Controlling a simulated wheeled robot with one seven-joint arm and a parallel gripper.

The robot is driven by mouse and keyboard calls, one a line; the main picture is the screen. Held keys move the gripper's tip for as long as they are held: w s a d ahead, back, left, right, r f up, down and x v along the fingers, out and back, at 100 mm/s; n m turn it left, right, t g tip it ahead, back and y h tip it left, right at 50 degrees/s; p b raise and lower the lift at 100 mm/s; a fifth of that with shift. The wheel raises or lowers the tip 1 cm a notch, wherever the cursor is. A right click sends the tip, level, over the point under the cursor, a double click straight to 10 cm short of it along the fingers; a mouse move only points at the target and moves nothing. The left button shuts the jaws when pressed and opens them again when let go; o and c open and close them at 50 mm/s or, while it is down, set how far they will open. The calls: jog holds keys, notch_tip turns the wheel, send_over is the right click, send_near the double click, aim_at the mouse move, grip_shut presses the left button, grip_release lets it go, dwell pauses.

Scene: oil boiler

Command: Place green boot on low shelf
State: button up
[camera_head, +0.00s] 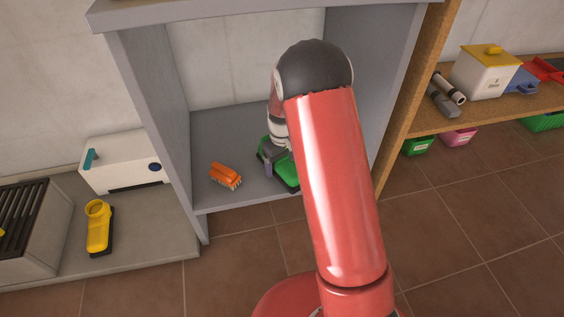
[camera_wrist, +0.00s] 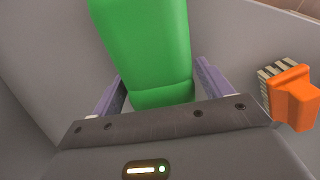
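The green boot (camera_head: 288,178) is on the floor of the grey shelf unit, partly hidden by my arm in the head view. In the wrist view the boot (camera_wrist: 145,45) fills the space between my gripper's two fingers. My gripper (camera_head: 268,152) is over the boot, down inside the shelf compartment. In the wrist view the fingers of my gripper (camera_wrist: 160,82) are spread, one on each side of the boot and close to it. Whether they touch it cannot be told. The low shelf (camera_head: 240,197) is the compartment's grey bottom board.
An orange brush (camera_head: 226,175) lies left of the boot, also in the wrist view (camera_wrist: 292,98). Grey side walls (camera_head: 150,90) bound the compartment. A white box (camera_head: 125,160) and yellow tool (camera_head: 98,226) are left. A wooden shelf (camera_head: 490,110) with containers is right.

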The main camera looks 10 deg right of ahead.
jog(key=shift+o, duration=1.3)
jog(key=shift+r+p, duration=0.85)
jog(key=shift+r, duration=3.15)
jog(key=s+r+m+t, duration=0.1)
jog(key=s+r, duration=0.2)
jog(key=r, duration=0.2)
jog(key=s+r+t, duration=0.1)
jog(key=s+r, duration=0.2)
jog(key=r, duration=0.3)
jog(key=s+r+m+t, duration=0.2)
jog(key=s+r, duration=0.3)
jog(key=s, duration=0.7)
jog(key=s+r+m+t, duration=0.2)
jog(key=s+r, duration=0.3)
jog(key=s, duration=0.6)
notch_tip(320, 180, up, 11)
jog(key=p, duration=1.1)
